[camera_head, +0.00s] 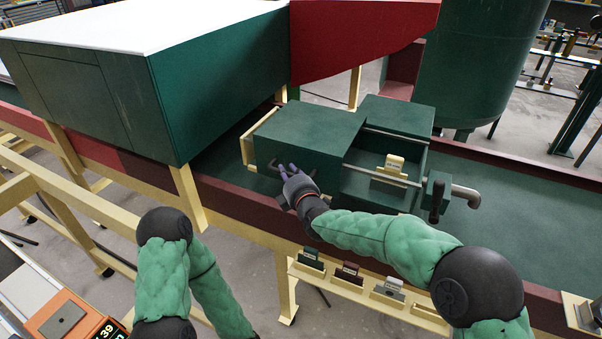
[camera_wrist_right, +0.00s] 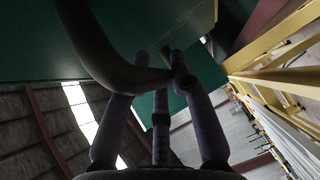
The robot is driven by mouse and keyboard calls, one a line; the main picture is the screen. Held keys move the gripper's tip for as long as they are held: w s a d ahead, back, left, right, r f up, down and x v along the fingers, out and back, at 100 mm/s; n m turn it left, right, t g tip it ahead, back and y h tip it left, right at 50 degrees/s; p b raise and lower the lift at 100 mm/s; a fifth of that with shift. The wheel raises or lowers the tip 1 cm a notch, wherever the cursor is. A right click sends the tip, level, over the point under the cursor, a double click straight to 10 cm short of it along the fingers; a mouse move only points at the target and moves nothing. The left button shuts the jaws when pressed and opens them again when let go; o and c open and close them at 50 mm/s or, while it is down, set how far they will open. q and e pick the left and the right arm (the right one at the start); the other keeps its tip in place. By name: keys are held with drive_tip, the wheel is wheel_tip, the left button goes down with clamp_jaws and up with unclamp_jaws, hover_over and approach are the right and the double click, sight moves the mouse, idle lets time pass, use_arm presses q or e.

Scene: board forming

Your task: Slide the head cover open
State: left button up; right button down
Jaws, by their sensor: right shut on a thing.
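The head cover (camera_head: 312,132) is a dark green box on the long green machine bed, in the middle of the head view. It has a dark bar handle (camera_head: 276,164) on its front face. My right gripper (camera_head: 291,180) is at this handle, shut on it. In the right wrist view the purple fingers (camera_wrist_right: 160,105) close around the curved dark handle (camera_wrist_right: 105,55). To the right of the cover, an open-fronted section shows a cream block (camera_head: 389,168) and a horizontal rod. My left gripper is out of view; only its arm shows at lower left.
A large green housing with a white top (camera_head: 215,70) stands left of the cover, with a gap between. A pipe and dark lever (camera_head: 437,197) stick out at right. A cream shelf (camera_head: 365,292) with several small blocks runs along the front. The bed at right is clear.

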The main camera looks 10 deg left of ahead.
sight(276, 170)
drive_tip(key=shift+w+a+r, duration=0.1)
drive_tip(key=shift+w+a, duration=0.05)
drive_tip(key=shift+a, duration=0.5)
drive_tip(key=shift+w+a+p, duration=0.25)
drive_tip(key=shift+a+p, duration=0.1)
drive_tip(key=shift+a, duration=0.4)
drive_tip(key=shift+w+a+p, duration=0.25)
drive_tip(key=shift+a+p, duration=0.1)
drive_tip(key=shift+a, duration=0.35)
drive_tip(key=c, duration=1.3)
unclamp_jaws()
drive_tip(key=v, duration=1.2)
drive_tip(key=shift+f, duration=0.25)
